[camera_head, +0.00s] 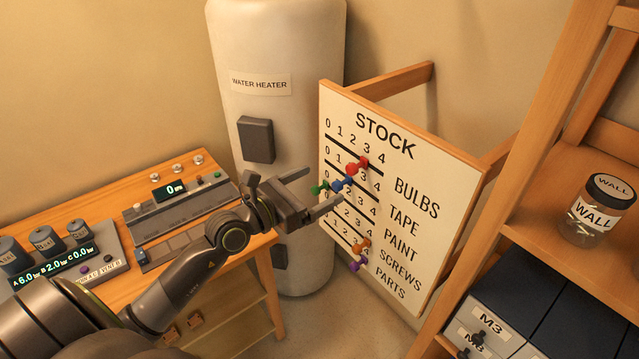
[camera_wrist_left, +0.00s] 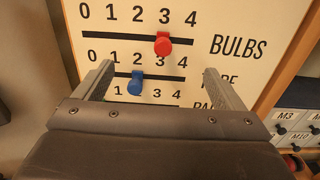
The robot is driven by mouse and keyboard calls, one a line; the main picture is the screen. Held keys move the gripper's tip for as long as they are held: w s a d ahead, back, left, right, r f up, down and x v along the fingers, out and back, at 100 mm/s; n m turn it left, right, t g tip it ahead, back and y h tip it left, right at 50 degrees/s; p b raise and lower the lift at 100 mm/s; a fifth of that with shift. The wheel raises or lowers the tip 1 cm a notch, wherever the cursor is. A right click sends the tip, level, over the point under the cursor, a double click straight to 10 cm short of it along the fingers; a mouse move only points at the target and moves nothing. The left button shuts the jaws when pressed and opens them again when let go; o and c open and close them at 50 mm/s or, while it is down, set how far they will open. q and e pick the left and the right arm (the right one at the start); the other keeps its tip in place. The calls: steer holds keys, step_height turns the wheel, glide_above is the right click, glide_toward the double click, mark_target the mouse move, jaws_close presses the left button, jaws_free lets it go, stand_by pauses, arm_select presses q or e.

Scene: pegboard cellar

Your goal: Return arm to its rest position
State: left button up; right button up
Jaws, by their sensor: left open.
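My left gripper (camera_head: 309,191) is open and empty, with its fingers pointing at the STOCK board (camera_head: 415,225). In the left wrist view my left gripper (camera_wrist_left: 165,85) has its two fingers spread on either side of the blue slider knob (camera_wrist_left: 135,83). I cannot tell how far the fingertips are from the board. The red knob (camera_wrist_left: 163,43) sits near 3 on the BULBS row. The blue knob sits near 2 on the TAPE row. My right gripper is not seen.
A white water heater (camera_head: 280,60) stands behind my left arm. A wooden bench (camera_head: 110,200) with a gauge console (camera_head: 65,262) and a display panel (camera_head: 170,205) lies under the arm. A wooden shelf (camera_head: 560,190) at right holds a WALL jar (camera_head: 597,210) and drawers (camera_head: 485,325).

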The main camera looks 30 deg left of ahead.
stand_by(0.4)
arm_select(q)
steer(key=s+a+f+n+g+y+b, duration=0.3)
steer(key=f+n, duration=0.6)
steer(key=f, duration=0.7)
steer(key=s+a+f+n+y+b, duration=0.35)
steer(key=f+n, duration=0.55)
steer(key=f, duration=0.7)
steer(key=s+a+f+n+g+y+b, duration=0.3)
steer(key=f+n, duration=0.6)
steer(key=f, duration=0.7)
steer(key=s+f+n+g+b, duration=0.3)
steer(key=s+f+n+g, duration=0.35)
steer(key=s+f, duration=1.15)
steer(key=s+d+f+n+g+b, duration=0.1)
steer(key=s+d+f+n, duration=0.2)
steer(key=s, duration=0.5)
steer(key=s+d+f+n+g+h+b, duration=0.1)
steer(key=s+d+f+n, duration=0.3)
steer(key=s, duration=0.4)
steer(key=shift+s+d+f+n+g, duration=0.2)
steer(key=shift+s+f+n+g, duration=0.2)
steer(key=shift+f, duration=0.25)
